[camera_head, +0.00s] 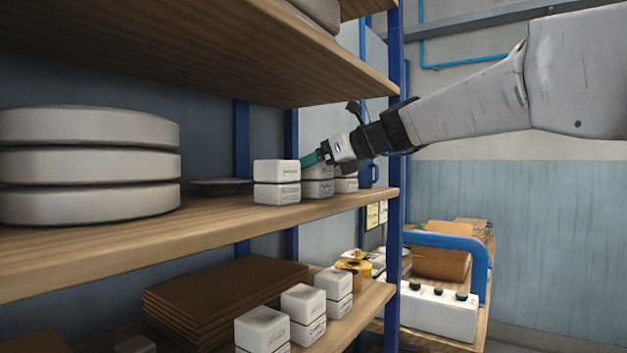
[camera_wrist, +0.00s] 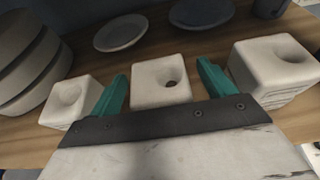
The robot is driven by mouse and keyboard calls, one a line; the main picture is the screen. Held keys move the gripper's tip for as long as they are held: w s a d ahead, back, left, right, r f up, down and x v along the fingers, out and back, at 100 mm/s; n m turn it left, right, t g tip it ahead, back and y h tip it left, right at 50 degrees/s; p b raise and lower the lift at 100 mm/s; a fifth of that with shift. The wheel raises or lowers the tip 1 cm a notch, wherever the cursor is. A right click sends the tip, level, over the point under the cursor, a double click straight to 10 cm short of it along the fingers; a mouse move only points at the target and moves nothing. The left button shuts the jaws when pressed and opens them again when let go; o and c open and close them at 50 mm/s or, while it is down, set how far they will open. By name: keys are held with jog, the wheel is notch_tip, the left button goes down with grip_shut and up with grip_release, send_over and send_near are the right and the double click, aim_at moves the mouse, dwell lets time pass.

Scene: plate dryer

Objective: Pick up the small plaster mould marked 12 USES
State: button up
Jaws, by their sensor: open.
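Small white plaster moulds stand in stacks on the middle shelf in the head view: a left stack (camera_head: 277,171), a middle stack (camera_head: 318,187) and a right one (camera_head: 346,185). Their printed marks are too small to read, so I cannot tell which says 12 USES. My gripper (camera_head: 314,157) is at the middle stack, its teal fingers open. In the wrist view the fingers of my gripper (camera_wrist: 161,75) lie on either side of a middle mould (camera_wrist: 160,92) with a round hollow on top. I cannot tell whether they touch it.
Moulds close by are a left one (camera_wrist: 62,108) and a right one (camera_wrist: 270,75). Large round moulds (camera_head: 90,163) are stacked at the left. A dark plate (camera_head: 220,186) lies behind. The upper shelf (camera_head: 230,55) hangs overhead, and a blue post (camera_head: 394,230) stands at the right.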

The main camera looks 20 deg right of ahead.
jog(key=shift+x, duration=1.2)
jog(key=shift+s, duration=0.1)
jog(key=c, duration=1.3)
jog(key=shift+r, duration=0.1)
